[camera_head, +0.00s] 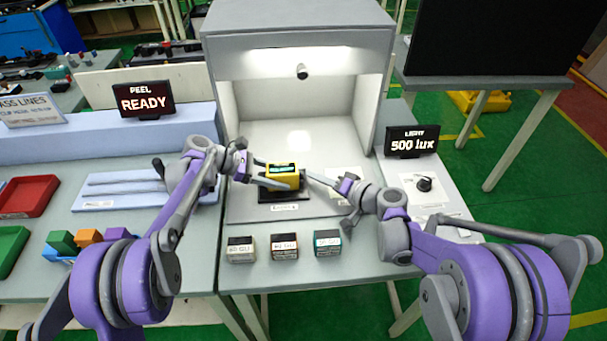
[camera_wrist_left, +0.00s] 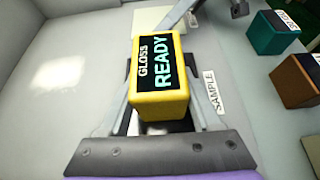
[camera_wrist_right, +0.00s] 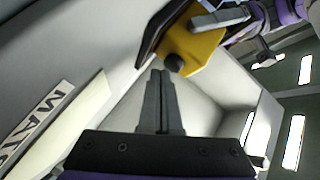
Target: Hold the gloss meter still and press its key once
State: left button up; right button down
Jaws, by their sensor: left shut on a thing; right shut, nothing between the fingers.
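The yellow gloss meter (camera_head: 284,182) sits on the dark sample plate (camera_head: 264,195) in front of the light booth. In the left wrist view the meter (camera_wrist_left: 160,85) fills the space between my left fingers, and its screen reads GLOSS READY. My left gripper (camera_head: 277,176) is shut on it from the left. My right gripper (camera_head: 309,174) is shut and empty, its tips just right of the meter. In the right wrist view the closed right fingertips (camera_wrist_right: 160,76) point at a round dark key (camera_wrist_right: 174,63) on the meter's side; whether they touch it I cannot tell.
Three small labelled blocks, cream (camera_head: 241,249), brown (camera_head: 284,246) and teal (camera_head: 327,242), stand in front. A display reading 500 lux (camera_head: 411,141) and a dial (camera_head: 424,184) are at the right. A pale card (camera_head: 343,181) lies beside the plate. The booth walls (camera_head: 366,115) rise behind.

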jog(key=shift+a, duration=0.55)
dwell(0.7)
jog(key=shift+d, duration=1)
jog(key=shift+d, duration=2.5)
pick_arm(q)
jog(key=o, duration=1.1)
jog(key=shift+c, duration=0.2)
